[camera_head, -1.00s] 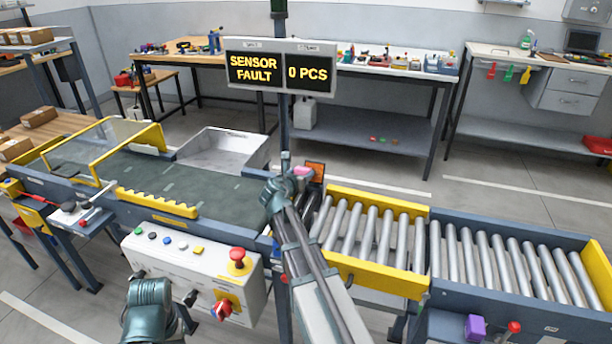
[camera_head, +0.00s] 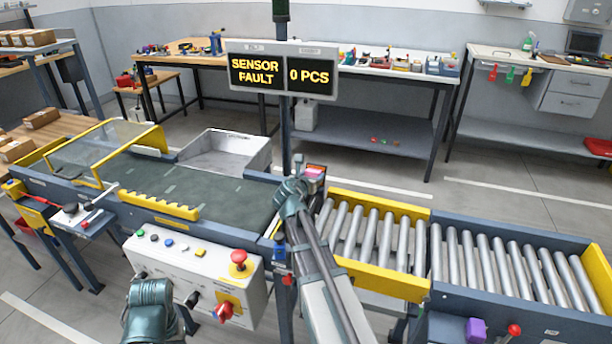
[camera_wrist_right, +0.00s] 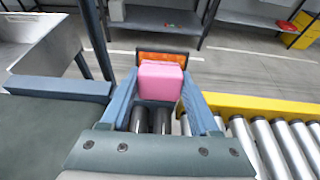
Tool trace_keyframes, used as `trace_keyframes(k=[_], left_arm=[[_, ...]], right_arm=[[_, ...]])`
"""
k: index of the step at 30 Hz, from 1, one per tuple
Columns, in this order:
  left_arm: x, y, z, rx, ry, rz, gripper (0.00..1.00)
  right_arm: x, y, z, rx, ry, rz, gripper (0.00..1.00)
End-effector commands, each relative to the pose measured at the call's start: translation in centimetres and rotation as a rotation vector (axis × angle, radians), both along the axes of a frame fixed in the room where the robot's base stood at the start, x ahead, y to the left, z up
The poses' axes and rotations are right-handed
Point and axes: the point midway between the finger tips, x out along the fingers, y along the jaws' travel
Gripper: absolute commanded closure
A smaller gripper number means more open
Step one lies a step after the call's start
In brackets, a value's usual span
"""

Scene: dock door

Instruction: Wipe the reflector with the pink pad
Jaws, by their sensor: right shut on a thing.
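The pink pad (camera_wrist_right: 160,81) is a small block held between the two fingers of my right gripper (camera_wrist_right: 160,102) in the right wrist view. The reflector (camera_wrist_right: 162,57) is an orange panel in a dark frame directly beyond the pad. The pad hides its lower middle; the orange shows above it and at the sides. I cannot tell whether pad and reflector touch. In the head view my right gripper (camera_head: 309,178) is at the post beside the belt's end, with the reflector (camera_head: 315,167) just beyond it. Only part of my left arm shows at the bottom; its fingers are not visible.
The sign (camera_head: 283,74) reads "SENSOR FAULT" and "0 PCS" on a post behind the gripper. The green belt (camera_head: 215,196) lies left, the roller conveyor (camera_head: 380,235) with yellow rails right. A control box (camera_head: 190,270) with a red stop button stands in front.

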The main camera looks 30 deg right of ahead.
Motion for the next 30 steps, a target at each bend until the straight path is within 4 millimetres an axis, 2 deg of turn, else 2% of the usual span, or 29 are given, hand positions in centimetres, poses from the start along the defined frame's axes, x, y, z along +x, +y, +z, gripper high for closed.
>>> trace_keyframes(k=[8, 19, 30], left_arm=[[0.0, 0.0, 0.0, 0.000, 0.000, 0.000, 0.50], [0.0, 0.0, 0.1, 0.000, 0.000, 0.000, 0.50], [0.0, 0.0, 0.0, 0.000, 0.000, 0.000, 0.50]], right_arm=[[-0.4, -0.5, 0.0, -0.001, 0.001, -0.004, 0.83], [-2.7, -2.1, 0.1, 0.000, 0.001, -0.004, 0.83], [-2.6, -2.5, 0.0, 0.000, 0.000, -0.001, 0.83]])
